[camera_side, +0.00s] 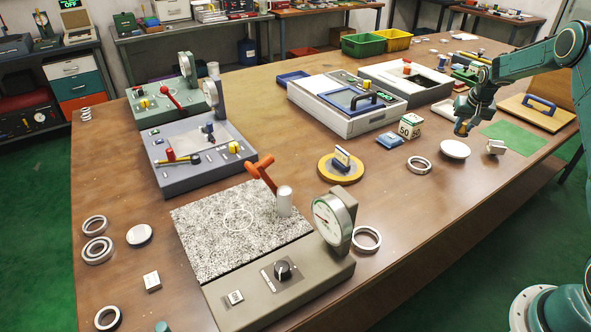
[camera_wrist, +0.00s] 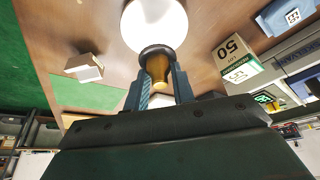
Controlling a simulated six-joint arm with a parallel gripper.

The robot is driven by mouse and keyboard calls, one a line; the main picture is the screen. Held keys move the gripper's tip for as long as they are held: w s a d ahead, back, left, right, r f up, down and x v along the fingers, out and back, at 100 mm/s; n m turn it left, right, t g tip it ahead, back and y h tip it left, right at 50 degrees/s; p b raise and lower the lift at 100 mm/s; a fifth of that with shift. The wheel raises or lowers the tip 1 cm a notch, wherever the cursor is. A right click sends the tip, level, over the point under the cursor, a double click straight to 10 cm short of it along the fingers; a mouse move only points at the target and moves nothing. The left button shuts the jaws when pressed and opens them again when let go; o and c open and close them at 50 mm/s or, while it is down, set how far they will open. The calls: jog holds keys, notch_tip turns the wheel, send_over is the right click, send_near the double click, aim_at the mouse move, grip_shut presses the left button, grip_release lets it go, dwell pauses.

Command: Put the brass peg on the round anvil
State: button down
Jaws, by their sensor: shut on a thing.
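My gripper (camera_side: 466,118) is at the right of the table, pointing down. It is shut on the brass peg (camera_wrist: 158,70), which sits between the two fingers in the wrist view and ends in a dark round rim. The peg also shows as a small golden spot under my gripper in the side view (camera_side: 461,128). A pale round disc (camera_side: 455,149), which looks like the round anvil, lies on the table just below the peg; it also shows in the wrist view (camera_wrist: 155,22). I cannot tell whether the peg touches it.
A small pale block (camera_side: 496,147) lies right of the disc. A box marked 50 (camera_side: 410,126) and a blue packet (camera_side: 390,139) stand to the left. A metal ring (camera_side: 419,165) and a yellow round base (camera_side: 341,174) are nearer the front. A green mat (camera_side: 514,137) lies behind right.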

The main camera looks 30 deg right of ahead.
aim_at(462, 134)
jog(key=shift+f, duration=0.4)
jog(key=shift+f, duration=0.1)
jog(key=shift+f, duration=2.05)
jog(key=c, duration=1.2)
grip_release()
jog(key=shift+f, duration=0.15)
jog(key=shift+o, duration=0.2)
jog(key=v, duration=1.2)
